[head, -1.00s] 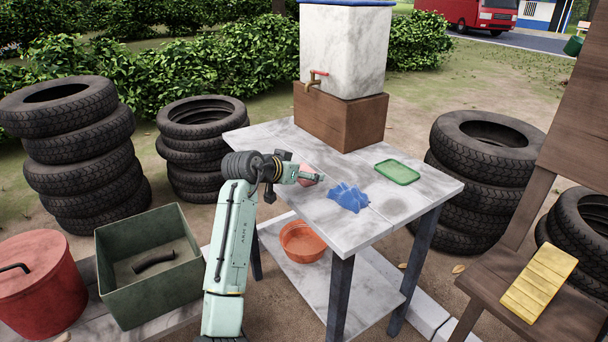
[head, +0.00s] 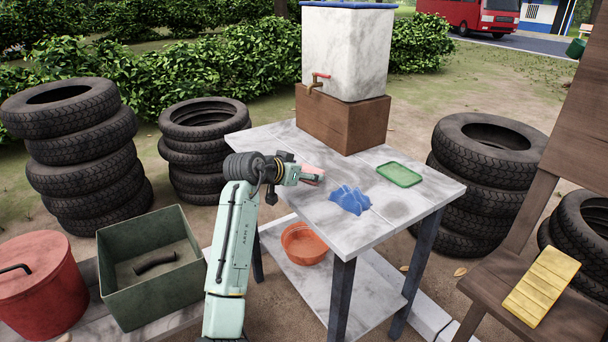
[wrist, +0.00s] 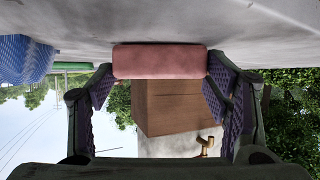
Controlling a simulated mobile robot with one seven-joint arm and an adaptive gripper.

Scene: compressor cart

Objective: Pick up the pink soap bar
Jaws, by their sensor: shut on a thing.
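The pink soap bar (wrist: 160,61) lies across the space between my fingertips in the wrist view, which is upside down. My gripper (wrist: 160,74) is shut on it, with one finger at each end. In the head view the soap (head: 314,171) shows as a small pink patch at the tip of my gripper (head: 305,176), over the stone-topped table (head: 262,143). A thin dark line separates soap and tabletop in the wrist view; I cannot tell whether they touch.
A blue crumpled-looking item (head: 350,199) and a green tray (head: 399,174) lie to the right on the table. A water tank (head: 346,55) with a tap stands on a brown block (head: 342,120) behind. An orange basin (head: 304,244) sits on the lower shelf.

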